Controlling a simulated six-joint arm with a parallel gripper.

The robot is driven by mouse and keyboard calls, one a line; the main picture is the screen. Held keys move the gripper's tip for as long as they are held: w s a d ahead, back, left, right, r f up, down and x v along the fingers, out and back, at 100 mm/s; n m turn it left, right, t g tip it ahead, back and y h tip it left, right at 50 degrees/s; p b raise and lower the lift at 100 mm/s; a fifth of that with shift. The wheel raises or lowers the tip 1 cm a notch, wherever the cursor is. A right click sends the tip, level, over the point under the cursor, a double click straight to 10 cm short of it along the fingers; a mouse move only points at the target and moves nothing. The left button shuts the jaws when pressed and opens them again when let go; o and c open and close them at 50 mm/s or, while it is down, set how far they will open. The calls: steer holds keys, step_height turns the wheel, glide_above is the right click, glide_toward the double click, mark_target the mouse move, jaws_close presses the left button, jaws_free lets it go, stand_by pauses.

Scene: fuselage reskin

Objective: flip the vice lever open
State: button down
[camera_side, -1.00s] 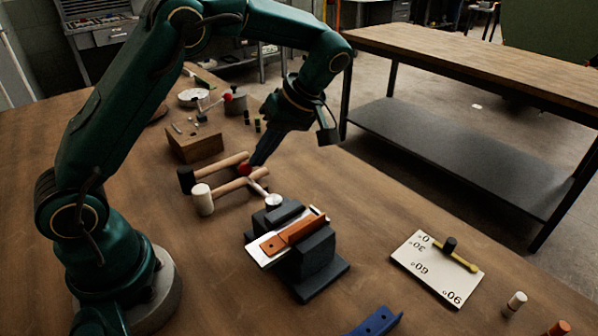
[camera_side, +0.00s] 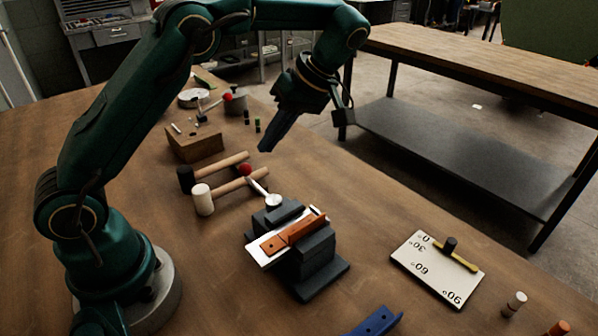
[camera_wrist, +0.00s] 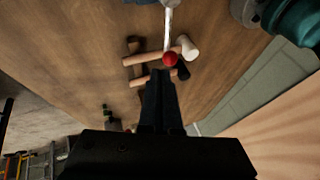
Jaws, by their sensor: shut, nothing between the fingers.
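The dark grey vice (camera_side: 318,262) stands on the wooden bench and holds a silver sheet (camera_side: 262,253) and an orange-brown angled bar (camera_side: 300,231). Its lever (camera_side: 260,187) is a silver rod running from a round pivot at the back of the vice to a red ball (camera_side: 246,170), pointing away toward the mallets. The lever also shows in the wrist view (camera_wrist: 168,30), with its red ball (camera_wrist: 170,58) just beyond my fingertips. My gripper (camera_side: 265,149) is shut and empty, above and a little behind the ball in the side view, apart from it.
Two mallets, one black-headed (camera_side: 187,180) and one white-headed (camera_side: 203,199), lie close beside the lever. A wooden block (camera_side: 194,143) sits behind them. An angle plate (camera_side: 425,270) and a blue bracket (camera_side: 376,322) lie toward the front right. Bench between vice and plate is clear.

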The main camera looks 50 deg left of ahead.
steer(key=shift+w+d+r, duration=0.15)
steer(key=shift+d+r, duration=0.15)
steer(key=shift+r, duration=0.25)
steer(key=s+r+m+t+h, duration=0.2)
steer(key=s+r+m+t, duration=0.15)
steer(key=s+r, duration=0.45)
steer(key=s+d+f+m+t+h, duration=0.3)
steer(key=s+d+f+m+t, duration=0.2)
steer(key=m, duration=0.7)
steer(key=shift+s+d+f+t, duration=0.3)
steer(key=shift+d+f+t, duration=0.2)
steer(key=shift+f, duration=0.2)
